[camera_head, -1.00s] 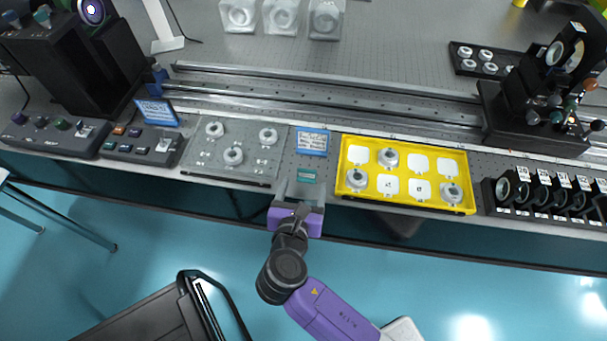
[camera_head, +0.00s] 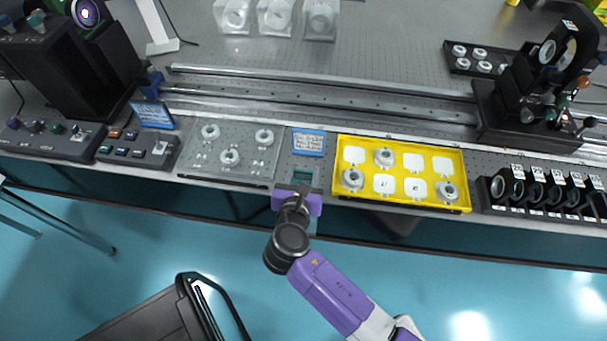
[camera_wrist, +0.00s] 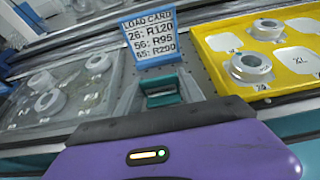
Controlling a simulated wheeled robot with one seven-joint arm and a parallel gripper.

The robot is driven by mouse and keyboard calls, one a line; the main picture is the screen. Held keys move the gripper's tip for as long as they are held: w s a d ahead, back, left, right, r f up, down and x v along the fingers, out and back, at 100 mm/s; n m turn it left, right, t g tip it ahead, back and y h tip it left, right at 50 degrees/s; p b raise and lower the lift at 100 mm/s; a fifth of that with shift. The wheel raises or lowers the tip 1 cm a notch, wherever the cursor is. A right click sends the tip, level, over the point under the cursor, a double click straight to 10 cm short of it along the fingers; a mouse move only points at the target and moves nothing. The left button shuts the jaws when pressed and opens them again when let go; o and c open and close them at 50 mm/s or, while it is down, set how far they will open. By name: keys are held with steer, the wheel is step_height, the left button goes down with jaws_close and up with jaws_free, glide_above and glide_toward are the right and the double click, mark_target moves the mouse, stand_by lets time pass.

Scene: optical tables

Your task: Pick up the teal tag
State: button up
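The teal tag (camera_head: 303,173) is near the front edge of the optical table, just below the blue load card. It also shows in the wrist view (camera_wrist: 160,86), directly ahead of my purple gripper body. My gripper (camera_head: 303,181) reaches in from the front edge. Its grey fingers (camera_wrist: 160,94) stand apart, one on each side of the tag, with gaps between finger and tag. The gripper looks open. Whether the fingertips are level with the tag is hard to tell.
The load card (camera_head: 309,142) stands just behind the tag. A yellow tray (camera_head: 400,141) with several ring mounts is close on the right. A grey plate (camera_head: 205,168) with ring mounts is close on the left. Metal rails (camera_head: 330,92) run behind.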

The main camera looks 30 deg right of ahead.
steer(key=c, duration=0.3)
